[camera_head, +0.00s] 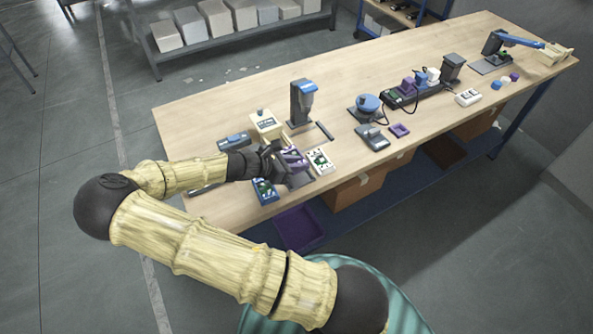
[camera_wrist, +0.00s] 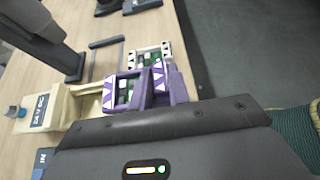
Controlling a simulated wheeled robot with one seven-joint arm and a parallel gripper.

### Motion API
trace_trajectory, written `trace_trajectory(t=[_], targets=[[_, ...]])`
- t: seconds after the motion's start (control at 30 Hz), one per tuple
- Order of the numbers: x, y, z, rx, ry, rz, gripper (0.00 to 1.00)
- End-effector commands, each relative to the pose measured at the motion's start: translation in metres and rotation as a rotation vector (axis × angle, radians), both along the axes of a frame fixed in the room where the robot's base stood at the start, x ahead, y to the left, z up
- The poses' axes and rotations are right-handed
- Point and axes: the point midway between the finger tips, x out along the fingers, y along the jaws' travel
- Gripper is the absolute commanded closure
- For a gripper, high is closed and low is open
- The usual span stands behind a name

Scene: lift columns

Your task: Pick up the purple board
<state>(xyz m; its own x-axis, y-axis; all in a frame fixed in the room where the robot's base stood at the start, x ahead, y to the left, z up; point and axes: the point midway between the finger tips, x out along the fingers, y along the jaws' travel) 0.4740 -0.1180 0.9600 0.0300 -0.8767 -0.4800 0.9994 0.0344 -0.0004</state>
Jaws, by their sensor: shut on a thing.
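The purple board (camera_head: 294,157) is at my gripper (camera_head: 277,158), over the near left part of the table. In the wrist view the purple board (camera_wrist: 123,93) shows green and dark parts and white triangle marks on its edge. My gripper is shut on it; the dark gripper body hides the fingertips and the exact grip in the wrist view. I cannot tell whether the board is clear of the surface below. A white board (camera_head: 319,162) lies just right of it and also shows in the wrist view (camera_wrist: 152,54). A blue board (camera_head: 265,190) lies in front.
A cream box-like device (camera_head: 266,124) and a dark stand with a blue top (camera_head: 302,102) are close behind. A purple bin (camera_head: 298,228) sits below the table edge. Farther right are a blue round device (camera_head: 368,103) and a small purple frame (camera_head: 399,130).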

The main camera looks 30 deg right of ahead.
Motion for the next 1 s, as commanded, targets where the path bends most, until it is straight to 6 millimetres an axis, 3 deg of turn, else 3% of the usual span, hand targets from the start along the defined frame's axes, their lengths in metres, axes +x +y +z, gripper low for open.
trace_trajectory(t=[0.2, 0.33, 1.0], targets=[[0.0, 0.0, 0.037, 0.001, -0.003, -0.001, 1.0], [0.0, 0.0, 0.049, 0.0, -0.001, 0.0, 1.0], [0.0, 0.0, 0.053, -0.001, 0.0, 0.0, 1.0]])
